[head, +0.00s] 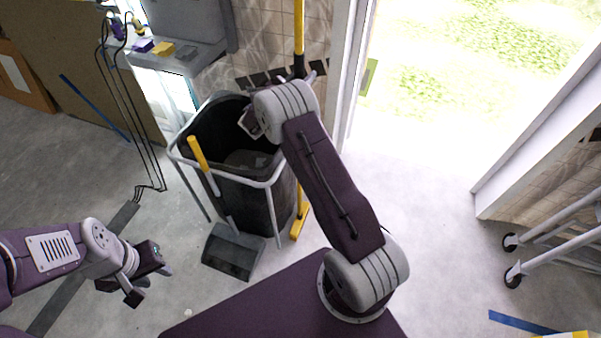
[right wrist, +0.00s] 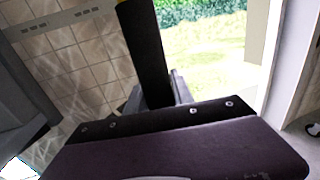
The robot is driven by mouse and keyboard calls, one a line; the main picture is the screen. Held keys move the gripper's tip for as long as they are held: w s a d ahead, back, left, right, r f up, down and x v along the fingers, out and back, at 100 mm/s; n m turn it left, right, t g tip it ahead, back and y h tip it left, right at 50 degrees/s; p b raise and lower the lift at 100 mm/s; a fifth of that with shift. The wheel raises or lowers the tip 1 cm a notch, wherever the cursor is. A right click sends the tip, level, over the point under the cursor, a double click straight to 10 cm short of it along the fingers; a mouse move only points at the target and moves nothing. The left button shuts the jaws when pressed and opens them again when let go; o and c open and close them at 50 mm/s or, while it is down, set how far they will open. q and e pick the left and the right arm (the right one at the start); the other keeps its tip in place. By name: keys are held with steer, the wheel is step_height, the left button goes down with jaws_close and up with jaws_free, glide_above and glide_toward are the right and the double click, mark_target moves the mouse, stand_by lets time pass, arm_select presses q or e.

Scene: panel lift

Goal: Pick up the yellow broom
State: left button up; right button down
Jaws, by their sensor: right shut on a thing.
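The yellow broom (head: 299,27) stands upright behind the bin, with a yellow shaft and a dark section partway up. Its yellow foot (head: 298,226) is low beside the bin, near the floor; my right arm hides part of the shaft. My right gripper (head: 306,76) is shut on the broom's dark section, mostly hidden behind my wrist. In the right wrist view the dark shaft (right wrist: 147,50) rises from the jaws, with a bit of yellow at its top. My left gripper (head: 150,283) is open and empty, low at the left above the floor.
A black bin (head: 245,195) in a pale metal frame stands beside the broom. A dustpan (head: 232,251) with a yellow-tipped handle leans at its front. A grey shelf (head: 178,62) holds small items. A doorway opens at the right; a wheeled metal frame (head: 560,230) stands at far right.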

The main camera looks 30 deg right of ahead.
steer(key=shift+r, duration=0.1)
steer(key=s+d+r, duration=0.4)
steer(key=s+r, duration=0.6)
steer(key=r, duration=0.1)
steer(key=shift+s+d+b, duration=0.35)
steer(key=shift+b, duration=0.1)
steer(key=shift+a+f, duration=0.1)
steer(key=shift+a, duration=0.05)
stand_by(0.9)
